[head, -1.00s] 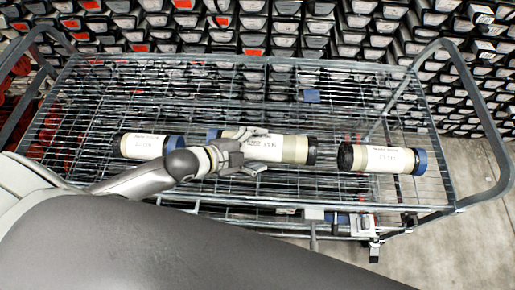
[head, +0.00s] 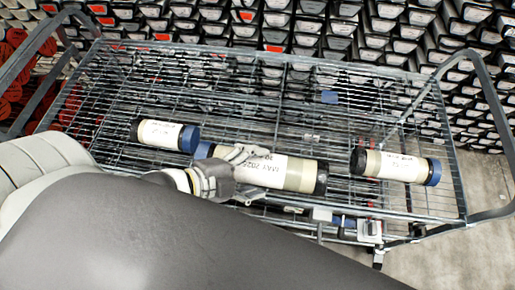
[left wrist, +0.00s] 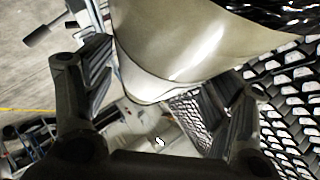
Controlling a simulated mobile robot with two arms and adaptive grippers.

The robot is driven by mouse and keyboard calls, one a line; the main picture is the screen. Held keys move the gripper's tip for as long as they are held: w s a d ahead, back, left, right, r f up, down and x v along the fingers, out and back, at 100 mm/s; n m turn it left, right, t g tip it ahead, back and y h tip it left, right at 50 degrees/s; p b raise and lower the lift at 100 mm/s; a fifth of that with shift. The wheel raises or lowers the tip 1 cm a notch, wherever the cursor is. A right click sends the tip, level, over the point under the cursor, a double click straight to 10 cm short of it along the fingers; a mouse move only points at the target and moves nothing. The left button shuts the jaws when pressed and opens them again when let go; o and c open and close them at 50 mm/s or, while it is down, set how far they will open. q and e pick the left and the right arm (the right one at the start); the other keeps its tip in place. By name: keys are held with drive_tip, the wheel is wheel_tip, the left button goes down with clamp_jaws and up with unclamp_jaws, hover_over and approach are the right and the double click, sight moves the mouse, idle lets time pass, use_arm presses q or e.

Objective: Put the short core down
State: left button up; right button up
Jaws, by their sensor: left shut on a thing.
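Three cylindrical cores with white labels and dark or blue ends show in the head view. My left gripper (head: 232,178) is shut on the middle core (head: 290,172), near its left part. This held core looks the longest and nearest to the camera, and its blue end points left. In the left wrist view the held core (left wrist: 180,45) is a pale cylinder across the top, between and beyond the fingers. The left core (head: 160,133) and the right core (head: 398,167) lie on the wire cart (head: 290,85). My right gripper is not in view.
The cart has grey tube handles at its left end (head: 30,55) and right end (head: 490,95). The far part of its mesh deck is largely clear. Racks of many boxes (head: 400,30) stand behind it. A clamp-like fitting (head: 370,232) is on the cart's near edge.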

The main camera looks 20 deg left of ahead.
use_arm(q)
drive_tip(key=shift+s+d+r, duration=0.1)
drive_tip(key=shift+s+r, duration=0.2)
drive_tip(key=shift+r, duration=0.2)
